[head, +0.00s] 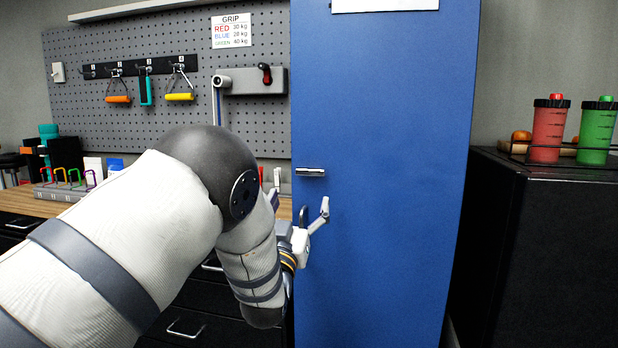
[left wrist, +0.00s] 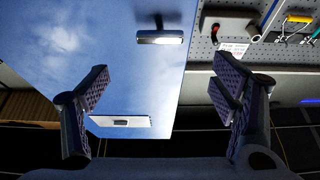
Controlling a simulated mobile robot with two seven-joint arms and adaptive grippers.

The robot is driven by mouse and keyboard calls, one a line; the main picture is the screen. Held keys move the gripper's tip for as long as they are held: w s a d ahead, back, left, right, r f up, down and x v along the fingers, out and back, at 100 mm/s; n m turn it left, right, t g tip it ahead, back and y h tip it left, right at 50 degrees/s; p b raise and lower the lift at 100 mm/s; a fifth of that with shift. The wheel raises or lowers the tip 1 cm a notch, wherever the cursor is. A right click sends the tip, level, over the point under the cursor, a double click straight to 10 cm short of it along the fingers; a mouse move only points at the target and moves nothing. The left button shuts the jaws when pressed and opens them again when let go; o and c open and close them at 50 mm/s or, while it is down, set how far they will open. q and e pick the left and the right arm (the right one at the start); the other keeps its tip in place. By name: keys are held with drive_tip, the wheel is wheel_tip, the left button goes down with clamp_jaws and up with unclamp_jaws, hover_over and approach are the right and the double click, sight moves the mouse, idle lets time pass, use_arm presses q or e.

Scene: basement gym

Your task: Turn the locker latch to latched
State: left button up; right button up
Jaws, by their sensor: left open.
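The blue locker door (head: 390,130) fills the middle of the head view. Its latch (head: 310,172) is a short silver bar near the door's left edge, lying about horizontal. The latch (left wrist: 160,39) also shows in the left wrist view, above the gap between my fingers and clear of them. My left gripper (head: 300,206) is just below the latch in the head view, partly hidden by my own arm. In the left wrist view the gripper's (left wrist: 160,85) two fingers are spread wide with nothing between them. My right gripper is not in view.
A pegboard (head: 150,115) with hanging grips is left of the locker, above a wooden bench (head: 40,203) with dark drawers. A dark cabinet (head: 560,240) at the right carries a red shaker (head: 548,132) and a green shaker (head: 597,135).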

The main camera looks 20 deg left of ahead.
sight(310, 174)
use_arm(q)
drive_tip(key=x, duration=0.3)
drive_tip(key=b+x, duration=0.1)
drive_tip(key=x, duration=0.3)
drive_tip(key=f+x, duration=0.1)
drive_tip(key=x, duration=0.2)
drive_tip(key=shift+w+b, duration=0.35)
drive_tip(key=shift+w+r, duration=0.15)
drive_tip(key=shift+r, duration=0.15)
drive_tip(key=c, duration=1.2)
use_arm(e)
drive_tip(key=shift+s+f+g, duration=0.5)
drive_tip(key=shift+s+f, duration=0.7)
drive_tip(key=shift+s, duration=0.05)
